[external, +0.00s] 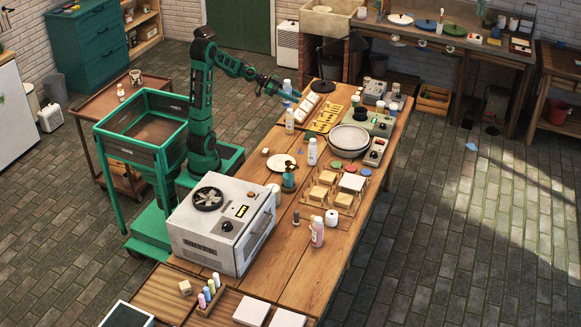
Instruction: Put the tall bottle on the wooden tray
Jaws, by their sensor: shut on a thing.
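My gripper (284,96) is at the far left edge of the long wooden bench. It is small in view and shut on a white and blue bottle (287,87), which looks upright. The fingers are hard to make out, and I cannot tell whether the bottle's base touches the bench. Other white bottles (312,151) stand upright along the bench, one of them (290,121) close in front of my gripper. A flat brown wooden panel (160,284), which may be the wooden tray, lies at the near left end of the bench.
A white oven-like box (222,222) stands on the near left of the bench. Bare wood shows along the near right edge.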

